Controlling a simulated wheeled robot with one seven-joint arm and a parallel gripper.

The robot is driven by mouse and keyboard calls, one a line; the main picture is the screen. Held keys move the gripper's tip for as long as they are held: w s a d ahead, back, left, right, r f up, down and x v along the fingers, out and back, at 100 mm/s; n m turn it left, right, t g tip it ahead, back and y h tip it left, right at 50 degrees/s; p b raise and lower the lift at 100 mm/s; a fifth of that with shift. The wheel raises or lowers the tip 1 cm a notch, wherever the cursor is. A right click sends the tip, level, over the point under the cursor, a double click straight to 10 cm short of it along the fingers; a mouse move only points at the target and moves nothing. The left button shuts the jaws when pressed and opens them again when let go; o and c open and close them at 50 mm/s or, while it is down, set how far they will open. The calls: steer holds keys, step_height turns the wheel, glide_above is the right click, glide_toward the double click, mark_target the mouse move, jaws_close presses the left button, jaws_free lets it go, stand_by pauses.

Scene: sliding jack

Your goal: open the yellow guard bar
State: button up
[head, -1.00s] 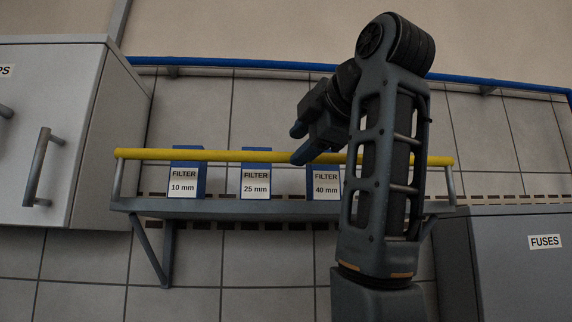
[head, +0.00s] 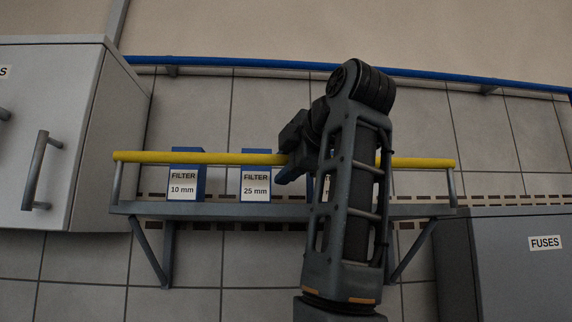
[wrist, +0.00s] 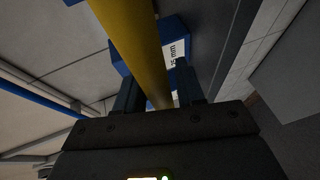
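The yellow guard bar (head: 200,158) runs level across the front of a grey shelf (head: 215,209), held by a short post at each end. In the wrist view the bar (wrist: 132,35) passes between the two fingers of my gripper (wrist: 158,92). The fingers stand apart, one on each side of the bar. I cannot tell whether either finger touches it. My arm hides part of the bar to the right of the gripper.
Behind the bar stand blue filter boxes, the 10 mm box (head: 184,180) and the 25 mm box (head: 256,183); a third is mostly hidden by my arm. A grey cabinet (head: 45,130) is at left, the FUSES box (head: 515,265) at right. A blue pipe (head: 230,65) runs above.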

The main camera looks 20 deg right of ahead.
jaws_close()
steer(key=shift+s+f+b, duration=0.1)
steer(key=shift+f+b, duration=0.05)
steer(key=shift+b, duration=0.15)
